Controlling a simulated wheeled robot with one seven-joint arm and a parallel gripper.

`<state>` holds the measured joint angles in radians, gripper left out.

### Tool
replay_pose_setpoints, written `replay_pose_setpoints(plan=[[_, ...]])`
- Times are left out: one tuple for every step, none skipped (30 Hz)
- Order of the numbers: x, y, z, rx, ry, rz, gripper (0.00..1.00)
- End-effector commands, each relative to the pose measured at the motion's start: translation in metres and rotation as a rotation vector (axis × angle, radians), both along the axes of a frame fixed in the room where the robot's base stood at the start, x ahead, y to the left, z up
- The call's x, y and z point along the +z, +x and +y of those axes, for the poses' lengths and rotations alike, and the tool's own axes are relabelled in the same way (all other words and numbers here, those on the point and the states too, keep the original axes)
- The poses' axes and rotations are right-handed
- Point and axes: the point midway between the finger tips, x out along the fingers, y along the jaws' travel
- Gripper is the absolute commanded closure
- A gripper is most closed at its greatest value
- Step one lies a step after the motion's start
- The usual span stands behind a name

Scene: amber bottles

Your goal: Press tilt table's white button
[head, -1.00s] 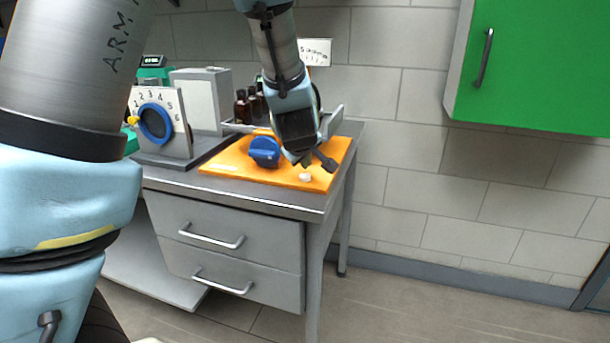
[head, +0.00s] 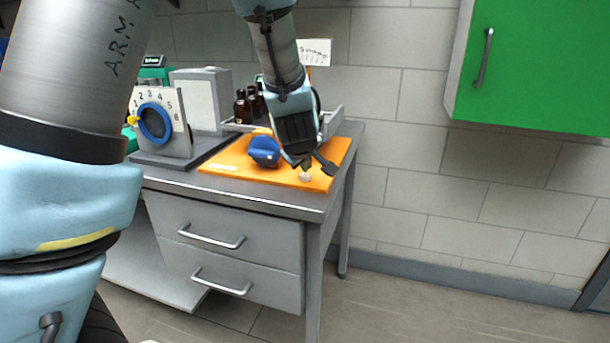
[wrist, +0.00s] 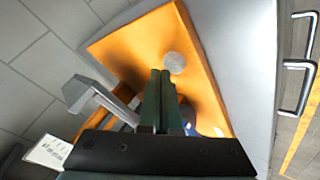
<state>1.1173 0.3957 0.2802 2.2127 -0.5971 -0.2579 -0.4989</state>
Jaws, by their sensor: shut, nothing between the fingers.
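The tilt table is an orange plate (head: 222,163) on the grey bench, with a blue knob (head: 264,151) on it. Its round white button (head: 306,177) sits near the plate's front right part. In the wrist view the button (wrist: 174,62) shows just beyond the fingertips, on the orange plate (wrist: 128,52). My gripper (head: 305,166) is shut and empty, pointing down right above the button. In the wrist view my gripper (wrist: 160,74) has its two green fingers together, tips beside the button's edge. I cannot tell whether they touch it.
A dial with numbers (head: 155,122) and a white box (head: 201,100) stand left of the plate. Dark amber bottles (head: 241,107) stand behind in a grey tray (head: 333,122). A green cabinet (head: 545,70) hangs at upper right. The floor on the right is clear.

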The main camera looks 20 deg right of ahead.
Motion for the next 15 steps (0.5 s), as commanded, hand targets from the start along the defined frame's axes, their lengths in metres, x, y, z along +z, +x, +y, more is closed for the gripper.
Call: replay_pose_setpoints(plan=[[-0.001, 0.0, 0.0001, 0.0, 0.0, 0.0, 1.0], [-0.0015, 0.0, 0.0001, 0.0, 0.0, 0.0, 1.0], [-0.0019, 0.0001, 0.0, 0.0, 0.0, 0.0, 1.0], [-0.0023, 0.0, 0.0001, 0.0, 0.0, 0.0, 1.0], [-0.0027, 0.0001, 0.0, 0.0, 0.0, 0.0, 1.0], [-0.0032, 0.0, 0.0, 0.0, 0.0, 0.0, 1.0], [-0.0035, 0.0, 0.0, 0.0, 0.0, 0.0, 1.0], [-0.0039, 0.0001, 0.0001, 0.0, 0.0, 0.0, 1.0], [-0.0043, 0.0, 0.0, 0.0, 0.0, 0.0, 1.0], [-0.0047, -0.0001, 0.0, 0.0, 0.0, 0.0, 1.0], [-0.0051, 0.0, 0.0, 0.0, 0.0, 0.0, 1.0], [-0.0055, 0.0, 0.0, 0.0, 0.0, 0.0, 1.0], [-0.0058, -0.0001, 0.0, 0.0, 0.0, 0.0, 1.0], [-0.0062, -0.0001, 0.0, 0.0, 0.0, 0.0, 1.0], [-0.0067, -0.0001, 0.0, 0.0, 0.0, 0.0, 1.0]])
